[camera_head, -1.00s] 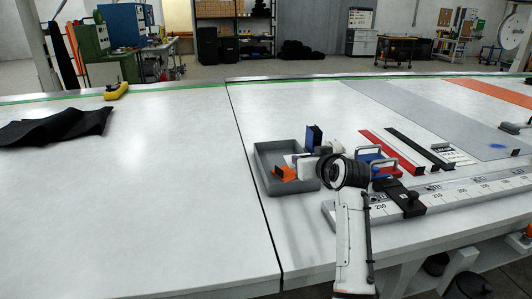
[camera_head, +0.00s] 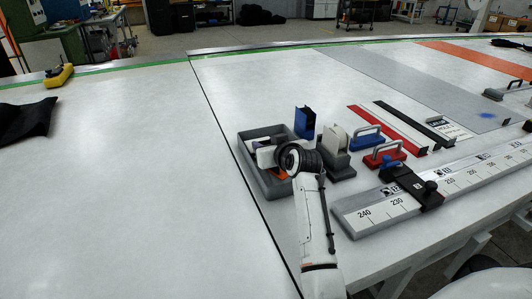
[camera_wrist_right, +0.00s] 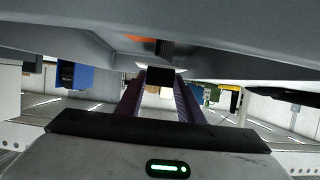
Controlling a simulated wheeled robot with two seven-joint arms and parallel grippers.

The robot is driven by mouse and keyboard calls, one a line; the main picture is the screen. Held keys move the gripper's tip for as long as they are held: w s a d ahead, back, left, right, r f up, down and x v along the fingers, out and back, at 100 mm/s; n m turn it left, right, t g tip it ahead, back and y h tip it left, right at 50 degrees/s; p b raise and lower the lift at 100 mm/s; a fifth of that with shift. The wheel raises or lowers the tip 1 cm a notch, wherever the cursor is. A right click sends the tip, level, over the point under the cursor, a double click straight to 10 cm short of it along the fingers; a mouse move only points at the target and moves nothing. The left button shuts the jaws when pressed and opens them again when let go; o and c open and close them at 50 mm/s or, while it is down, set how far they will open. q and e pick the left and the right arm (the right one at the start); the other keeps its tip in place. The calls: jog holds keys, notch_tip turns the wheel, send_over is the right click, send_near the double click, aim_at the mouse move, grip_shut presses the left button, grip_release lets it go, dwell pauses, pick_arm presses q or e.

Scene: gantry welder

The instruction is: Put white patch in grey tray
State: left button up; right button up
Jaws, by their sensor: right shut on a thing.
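The grey tray (camera_head: 253,178) sits on the white table left of my right arm. My right gripper (camera_head: 266,155) is inside the tray outline in the head view, partly behind my black wrist. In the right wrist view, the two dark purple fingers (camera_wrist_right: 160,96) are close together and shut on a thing. A thin pale edge, apparently the white patch (camera_wrist_right: 148,66), shows at their tips, beside a black part. The rest of the patch is hidden. The grey tray also fills the top of the wrist view (camera_wrist_right: 60,38). My left gripper is not in view.
An orange item (camera_wrist_right: 140,39) shows at the tray. A blue holder (camera_head: 305,122), a grey-white dispenser (camera_head: 336,150), and blue and red handled blocks (camera_head: 384,154) stand to the right. A long ruler (camera_head: 370,213) lies nearer.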

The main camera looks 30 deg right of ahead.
jog(key=shift+f, duration=1.4)
jog(key=shift+f, duration=0.2)
jog(key=o, duration=0.7)
jog(key=shift+r, duration=0.1)
jog(key=shift+o, duration=0.2)
